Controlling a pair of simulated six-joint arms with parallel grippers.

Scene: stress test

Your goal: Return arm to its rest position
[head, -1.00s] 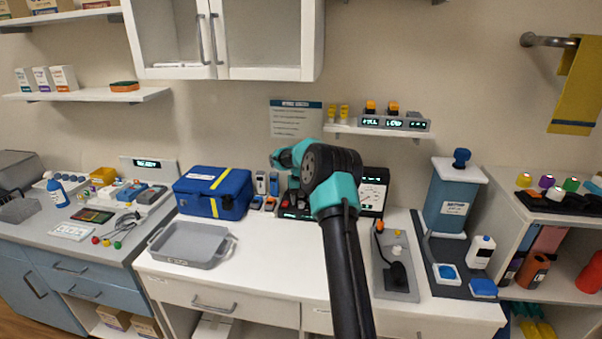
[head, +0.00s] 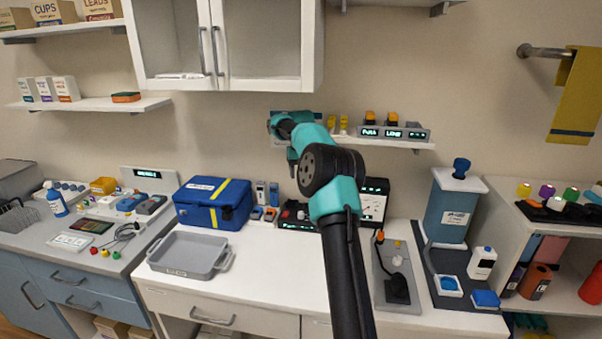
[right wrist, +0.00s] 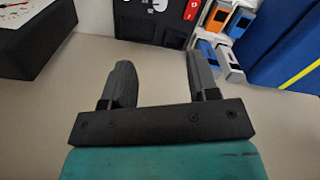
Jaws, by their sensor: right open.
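My right arm reaches up from the bottom of the head view and bends to the left in front of the wall. Its gripper is hidden behind the arm's own joints in that view. In the right wrist view my right gripper (right wrist: 160,80) has its two dark fingers spread apart, with nothing between them. Pale surface shows between and beneath the fingers. My left gripper is not in view.
A blue case (head: 213,203) and a grey tray (head: 190,253) stand on the white counter, left of the arm. A dark control unit (head: 297,213) sits behind it. A shelf (head: 380,138) is near the gripper's height. A blue canister (head: 452,205) stands to the right.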

